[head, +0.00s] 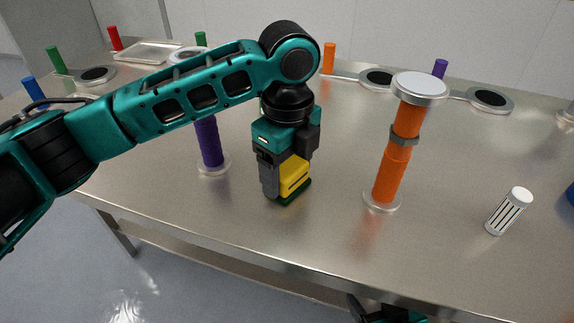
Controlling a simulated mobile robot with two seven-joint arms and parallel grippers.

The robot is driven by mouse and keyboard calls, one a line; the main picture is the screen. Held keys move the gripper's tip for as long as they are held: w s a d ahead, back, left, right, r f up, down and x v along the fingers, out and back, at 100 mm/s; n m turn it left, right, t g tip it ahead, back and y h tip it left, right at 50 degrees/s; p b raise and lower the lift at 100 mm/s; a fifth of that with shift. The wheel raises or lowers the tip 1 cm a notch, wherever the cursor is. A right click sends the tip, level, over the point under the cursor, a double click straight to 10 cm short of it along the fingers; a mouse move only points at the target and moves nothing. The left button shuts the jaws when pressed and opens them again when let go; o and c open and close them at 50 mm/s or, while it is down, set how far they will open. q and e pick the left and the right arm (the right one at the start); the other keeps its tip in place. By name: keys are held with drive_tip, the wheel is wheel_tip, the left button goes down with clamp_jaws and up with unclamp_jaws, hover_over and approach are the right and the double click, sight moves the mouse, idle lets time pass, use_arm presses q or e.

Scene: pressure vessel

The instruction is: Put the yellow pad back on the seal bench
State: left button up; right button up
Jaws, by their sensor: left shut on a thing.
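My left gripper (283,188) points down over the front middle of the metal bench (330,225). It is shut on the yellow pad (294,176), a block with a dark green bottom edge. The gripper's fingers hide part of the pad. The pad is at or just above the bench top; I cannot tell if it touches. A small teal and black part of my right arm (395,315) shows at the bottom edge, below the bench front; its jaws cannot be made out.
A purple column (209,143) stands left of the gripper. An orange column (393,165) with a grey band and round metal top stands to the right. A white slotted cylinder (509,211) is farther right. Round plates with coloured posts and a clear tray (146,53) line the back.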

sight(288, 166)
use_arm(q)
drive_tip(key=o, duration=0.8)
drive_tip(key=shift+o, duration=1.1)
use_arm(e)
drive_tip(key=shift+s+f, duration=0.1)
drive_tip(key=shift+f, duration=0.2)
use_arm(q)
drive_tip(key=shift+r, duration=0.1)
use_arm(e)
drive_tip(key=shift+f, duration=0.15)
use_arm(q)
wheel_tip(288, 166, up, 12)
drive_tip(key=p, duration=0.1)
drive_tip(key=shift+p, duration=0.4)
use_arm(e)
drive_tip(key=shift+s+d+r, duration=0.25)
drive_tip(key=shift+d+r, duration=0.25)
